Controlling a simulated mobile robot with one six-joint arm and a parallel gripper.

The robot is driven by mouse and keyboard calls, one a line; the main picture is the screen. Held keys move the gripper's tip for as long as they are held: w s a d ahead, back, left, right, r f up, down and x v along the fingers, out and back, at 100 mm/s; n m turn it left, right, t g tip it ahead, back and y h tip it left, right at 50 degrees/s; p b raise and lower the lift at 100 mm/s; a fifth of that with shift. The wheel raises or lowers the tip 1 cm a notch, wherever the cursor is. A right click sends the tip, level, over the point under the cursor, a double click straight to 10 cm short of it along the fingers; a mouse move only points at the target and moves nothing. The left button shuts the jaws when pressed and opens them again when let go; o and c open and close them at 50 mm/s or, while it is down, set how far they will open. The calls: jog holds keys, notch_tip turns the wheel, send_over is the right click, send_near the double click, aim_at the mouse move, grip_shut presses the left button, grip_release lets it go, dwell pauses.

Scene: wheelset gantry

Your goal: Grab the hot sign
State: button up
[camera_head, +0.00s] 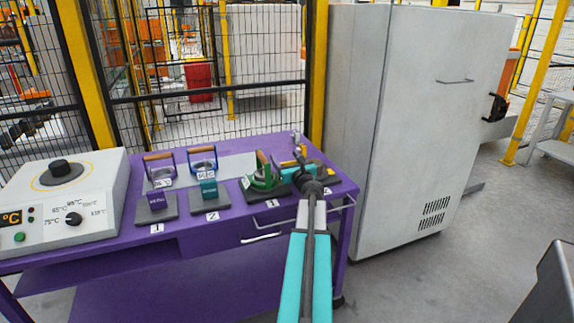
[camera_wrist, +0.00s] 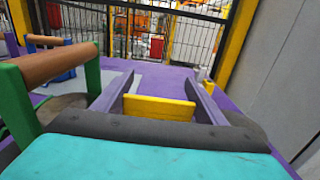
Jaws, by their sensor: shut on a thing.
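My gripper (camera_head: 300,158) is over the right end of the purple table in the head view. In the wrist view my gripper (camera_wrist: 155,88) has its two fingers on either side of a yellow plate, which looks like the hot sign (camera_wrist: 158,107), and is shut on it. No lettering shows on the yellow face from here. In the head view only a small yellow bit of the hot sign (camera_head: 301,150) shows; my gripper and wrist hide most of it. I cannot tell whether it is lifted off the table.
A green-framed tool with a wooden handle (camera_wrist: 60,67) stands close left of my gripper. Purple (camera_head: 157,200) and teal (camera_head: 209,187) blocks on dark stands are further left. A hot plate unit (camera_head: 85,175) is at far left, a tall grey cabinet (camera_head: 400,130) at right.

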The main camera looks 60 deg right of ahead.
notch_tip(320, 180, up, 10)
jog(key=p, duration=0.2)
dwell(0.3)
dwell(0.5)
